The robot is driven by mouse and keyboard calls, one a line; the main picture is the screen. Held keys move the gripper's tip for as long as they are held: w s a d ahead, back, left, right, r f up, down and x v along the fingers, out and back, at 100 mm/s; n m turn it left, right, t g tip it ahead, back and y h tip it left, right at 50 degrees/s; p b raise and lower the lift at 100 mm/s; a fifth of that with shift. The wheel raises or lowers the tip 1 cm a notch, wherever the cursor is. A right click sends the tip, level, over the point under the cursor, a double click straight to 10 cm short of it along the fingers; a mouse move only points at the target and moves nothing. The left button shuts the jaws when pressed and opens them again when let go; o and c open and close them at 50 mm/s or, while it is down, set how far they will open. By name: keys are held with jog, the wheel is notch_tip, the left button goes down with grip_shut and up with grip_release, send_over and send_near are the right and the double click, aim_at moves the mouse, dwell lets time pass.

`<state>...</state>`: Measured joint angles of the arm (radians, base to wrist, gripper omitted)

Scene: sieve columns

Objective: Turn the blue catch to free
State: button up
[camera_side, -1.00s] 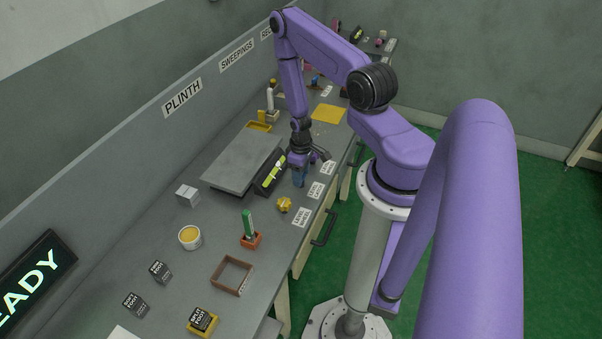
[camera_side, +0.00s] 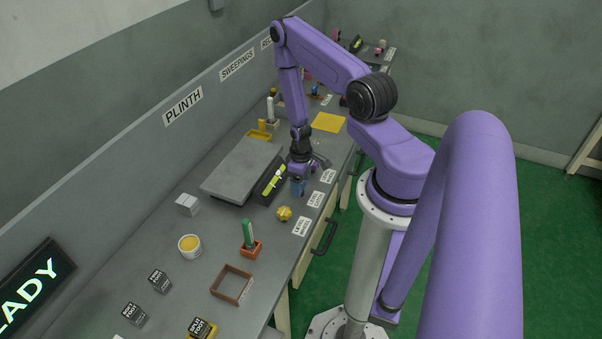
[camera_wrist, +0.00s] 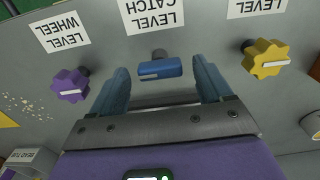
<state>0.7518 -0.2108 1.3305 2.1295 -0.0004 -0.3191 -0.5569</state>
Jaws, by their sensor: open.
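The blue catch (camera_wrist: 160,69) shows in the wrist view as a short bar lying crosswise on a dark stub, with a pale line on its left part. A white label (camera_wrist: 154,14) reading LEVEL CATCH, upside down, is just above it. My gripper (camera_wrist: 160,74) is open, with one blue finger on each side of the catch and a visible gap on both sides. It holds nothing. In the side view my gripper (camera_side: 298,187) is low over the bench's front edge, and I cannot make out the catch there.
A purple knob (camera_wrist: 71,86) is left of the catch and a yellow knob (camera_wrist: 265,60) right of it in the wrist view. In the side view a dark box with a yellow-green strip (camera_side: 271,183) and a grey raised plate (camera_side: 240,168) are close to my gripper.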

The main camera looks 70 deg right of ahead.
notch_tip(320, 180, up, 17)
jog(key=shift+r, duration=0.15)
dwell(0.8)
jog(key=w+a+r+n, duration=0.1)
jog(key=a+r+n, duration=0.2)
jog(key=a+r, duration=0.45)
jog(key=a+r+n, duration=0.4)
jog(key=a, duration=0.7)
jog(key=s+a+r+n, duration=0.2)
jog(key=s+a+r, duration=0.2)
jog(key=s, duration=0.3)
jog(key=s+a+r+n, duration=0.3)
jog(key=s+r, duration=0.1)
jog(key=s, duration=0.3)
jog(key=shift+a, duration=0.4)
